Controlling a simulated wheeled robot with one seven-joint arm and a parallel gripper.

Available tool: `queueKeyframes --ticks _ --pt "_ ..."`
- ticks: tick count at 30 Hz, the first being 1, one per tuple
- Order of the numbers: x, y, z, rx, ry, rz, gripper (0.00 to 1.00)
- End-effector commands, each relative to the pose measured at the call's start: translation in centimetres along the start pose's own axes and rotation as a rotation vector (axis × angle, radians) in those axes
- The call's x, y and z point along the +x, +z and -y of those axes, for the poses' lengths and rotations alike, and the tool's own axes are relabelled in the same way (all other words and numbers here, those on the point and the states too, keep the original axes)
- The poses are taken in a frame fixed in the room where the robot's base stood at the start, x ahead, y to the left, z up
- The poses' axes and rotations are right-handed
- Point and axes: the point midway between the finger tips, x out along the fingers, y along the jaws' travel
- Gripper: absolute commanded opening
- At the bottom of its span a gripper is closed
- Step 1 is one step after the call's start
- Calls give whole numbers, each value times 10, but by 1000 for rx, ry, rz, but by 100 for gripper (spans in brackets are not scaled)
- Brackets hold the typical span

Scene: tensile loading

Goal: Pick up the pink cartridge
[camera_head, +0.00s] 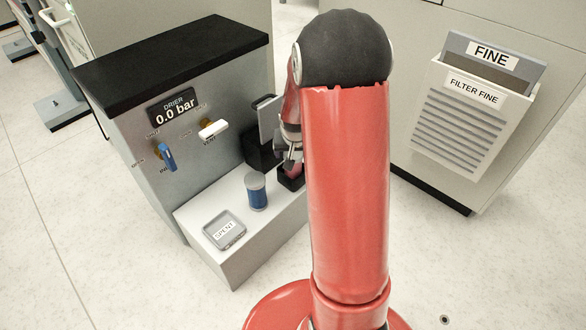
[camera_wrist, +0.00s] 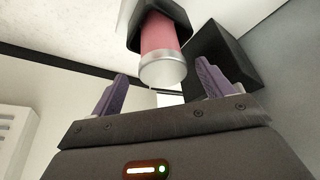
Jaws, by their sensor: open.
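The pink cartridge (camera_wrist: 160,42) shows in the wrist view as a pink cylinder with a pale metallic end cap. Its other end sits in a black square holder (camera_wrist: 186,25). My gripper (camera_wrist: 160,90) is open, with its two purple fingers to the left and right of the cartridge's capped end in the picture. The fingers appear apart from the cartridge, and nothing is held. In the head view my arm hides part of the area; a bit of the pink cartridge (camera_head: 292,170) shows in the black holder (camera_head: 290,182) below my gripper (camera_head: 290,158).
A blue cylinder (camera_head: 256,191) stands on the pale ledge, near a grey tray marked SPENT (camera_head: 224,230). The drier cabinet (camera_head: 178,118) with valve handles and a 0.0 bar display is behind. A black block (camera_head: 262,150) is close beside my gripper. A FILTER FINE bin (camera_head: 462,130) is at right.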

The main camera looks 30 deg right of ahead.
Motion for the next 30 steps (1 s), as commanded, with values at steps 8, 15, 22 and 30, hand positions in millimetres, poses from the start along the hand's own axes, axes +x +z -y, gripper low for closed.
queueKeyframes --ticks 8,15,22,30 --pt "40 2 4 0 0 1 79" --pt "43 1 4 0 0 -1 79" --pt "43 1 4 0 0 0 57" --pt "43 1 4 0 0 0 22"
